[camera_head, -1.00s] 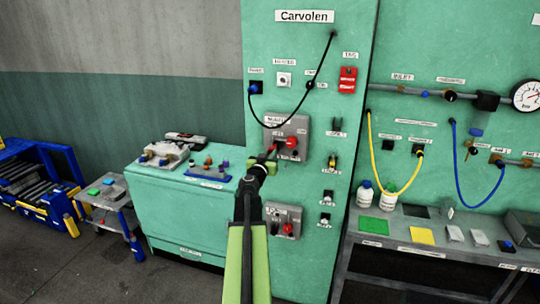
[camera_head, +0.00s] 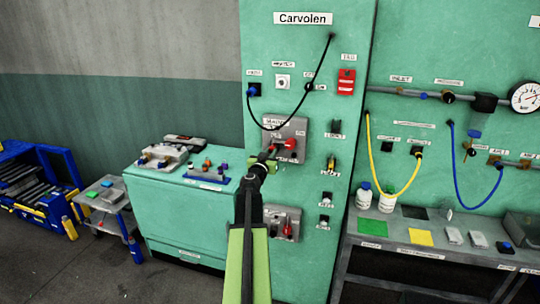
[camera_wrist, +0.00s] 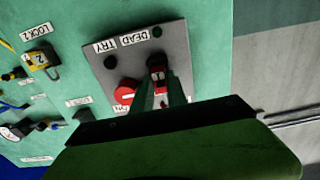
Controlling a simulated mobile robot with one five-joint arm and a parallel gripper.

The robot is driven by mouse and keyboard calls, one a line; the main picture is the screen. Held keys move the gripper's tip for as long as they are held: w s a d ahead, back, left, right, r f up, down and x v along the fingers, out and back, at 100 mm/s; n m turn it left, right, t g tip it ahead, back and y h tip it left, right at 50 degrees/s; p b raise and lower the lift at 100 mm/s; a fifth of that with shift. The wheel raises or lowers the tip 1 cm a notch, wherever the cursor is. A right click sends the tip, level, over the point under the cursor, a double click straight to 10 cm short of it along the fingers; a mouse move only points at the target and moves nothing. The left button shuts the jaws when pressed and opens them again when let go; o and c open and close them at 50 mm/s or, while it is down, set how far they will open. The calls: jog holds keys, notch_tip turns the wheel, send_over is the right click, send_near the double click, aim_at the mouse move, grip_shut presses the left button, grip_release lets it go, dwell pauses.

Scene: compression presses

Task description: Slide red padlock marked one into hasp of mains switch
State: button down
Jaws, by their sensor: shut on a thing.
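The mains switch (camera_head: 297,128) is a grey plate with a red knob on the green Carvolen panel. In the wrist view its grey plate (camera_wrist: 175,45) has a red round knob (camera_wrist: 125,95) with a white bar. My gripper (camera_head: 264,163) is in front of the plate's lower left. In the wrist view my gripper (camera_wrist: 160,97) is shut on the red padlock (camera_wrist: 158,76), to the right of the knob. The fingers partly cover the padlock; its number is unreadable. The hasp cannot be made out, nor whether the shackle is in it.
A black cable (camera_head: 273,127) hangs across the panel by the switch. A second grey switch box (camera_head: 270,213) sits below. A yellow padlock marked 2 (camera_wrist: 41,63) hangs at LOCK 2. A green cabinet (camera_head: 178,220) stands left and a bench (camera_head: 385,237) right.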

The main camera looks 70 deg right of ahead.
jog(key=shift+d, duration=0.55)
jog(key=c, duration=1.3)
grip_release()
jog(key=shift+o, duration=0.2)
jog(key=shift+a, duration=0.1)
jog(key=a, duration=1.2)
jog(key=shift+s, duration=0.25)
